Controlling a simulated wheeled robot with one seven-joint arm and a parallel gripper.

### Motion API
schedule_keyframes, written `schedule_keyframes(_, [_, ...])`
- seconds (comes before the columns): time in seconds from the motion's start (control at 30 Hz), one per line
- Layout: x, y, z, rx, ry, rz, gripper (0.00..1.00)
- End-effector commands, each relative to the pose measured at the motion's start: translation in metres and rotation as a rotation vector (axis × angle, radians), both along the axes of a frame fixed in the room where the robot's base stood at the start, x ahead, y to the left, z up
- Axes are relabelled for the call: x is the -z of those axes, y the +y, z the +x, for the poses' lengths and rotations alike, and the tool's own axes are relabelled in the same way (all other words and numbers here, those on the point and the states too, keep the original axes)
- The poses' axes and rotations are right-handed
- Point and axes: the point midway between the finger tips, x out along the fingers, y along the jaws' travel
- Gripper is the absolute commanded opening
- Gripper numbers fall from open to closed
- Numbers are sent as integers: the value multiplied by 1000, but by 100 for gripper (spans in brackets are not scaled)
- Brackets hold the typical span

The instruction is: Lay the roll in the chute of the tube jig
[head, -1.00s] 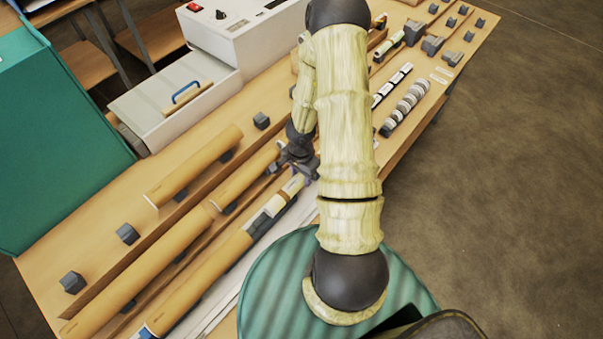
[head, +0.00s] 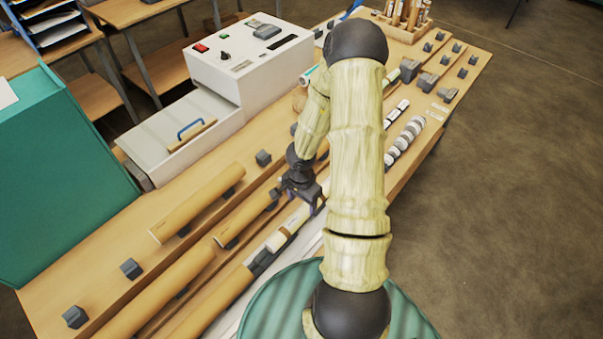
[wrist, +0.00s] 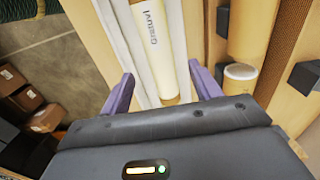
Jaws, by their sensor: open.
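A slim white roll (wrist: 157,45) with dark printed lettering and a brownish near end lies between the two purple fingers in the wrist view. My gripper (wrist: 163,88) is open, with one finger on each side of the roll; I see no clear contact. In the head view my gripper (head: 306,197) is over the far part of a white roll (head: 290,222), which lies in line with a dark support and a brown tube. Which fixture is the tube jig, and where its chute is, I cannot tell for certain.
Brown tubes (head: 198,204) lie on the wooden table to the left, among small grey blocks (head: 131,268). A white laminator (head: 245,65) stands behind. White and black rolls (head: 407,140) lie to the right of my arm. A green panel (head: 60,180) rises at the left.

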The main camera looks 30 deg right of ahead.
Motion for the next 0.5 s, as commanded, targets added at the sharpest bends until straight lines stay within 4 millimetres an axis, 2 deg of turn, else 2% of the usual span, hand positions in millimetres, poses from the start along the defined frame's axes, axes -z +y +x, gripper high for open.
schedule_keyframes(0.03, [-17, -1, 0, 3, -1, -1, 62])
schedule_keyframes(0.5, [-104, -1, 2, 3, -2, 0, 62])
